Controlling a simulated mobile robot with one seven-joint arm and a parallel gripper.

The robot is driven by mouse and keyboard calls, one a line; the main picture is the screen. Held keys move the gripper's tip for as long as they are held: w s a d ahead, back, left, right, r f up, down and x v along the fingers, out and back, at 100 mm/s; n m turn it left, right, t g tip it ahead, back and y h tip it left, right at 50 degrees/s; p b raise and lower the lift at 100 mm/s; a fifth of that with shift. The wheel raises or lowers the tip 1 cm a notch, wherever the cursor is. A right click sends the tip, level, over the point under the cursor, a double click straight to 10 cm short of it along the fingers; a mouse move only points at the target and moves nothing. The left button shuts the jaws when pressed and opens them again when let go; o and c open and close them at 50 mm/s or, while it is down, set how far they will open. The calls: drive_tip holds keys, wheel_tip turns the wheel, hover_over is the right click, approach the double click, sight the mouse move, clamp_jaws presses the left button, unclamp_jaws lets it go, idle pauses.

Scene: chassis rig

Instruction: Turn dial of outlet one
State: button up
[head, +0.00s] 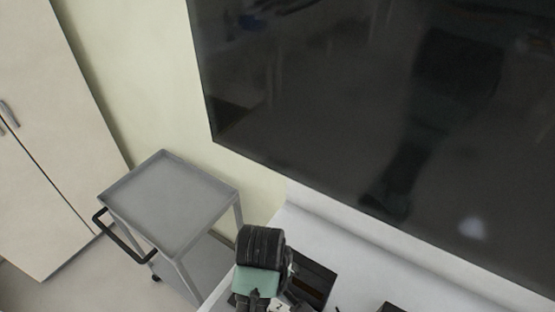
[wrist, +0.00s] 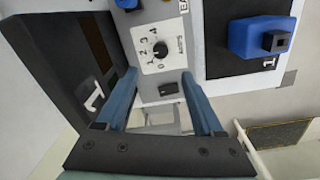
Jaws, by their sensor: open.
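In the wrist view, a small black round dial (wrist: 160,50) sits on a white plate marked with numbers from 0 to 4. My gripper (wrist: 160,76) is open, with its two blue fingers apart on either side below the dial plate. Nothing is between the fingers, and they do not appear to touch the dial. A small black switch (wrist: 168,88) shows just below the dial plate, between the fingers. In the head view, my black and green wrist hides the dial and the fingers.
A black panel with a white mark (wrist: 97,98) stands close left of the fingers. A blue block with a black square knob (wrist: 262,40) sits on a black panel at right. In the head view, a grey cart (head: 170,200) stands left and a large dark screen (head: 370,100) behind.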

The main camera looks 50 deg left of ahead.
wheel_tip(320, 180, down, 12)
drive_tip(key=shift+r+p, duration=0.1)
drive_tip(key=shift+p, duration=0.2)
clamp_jaws()
idle(0.4)
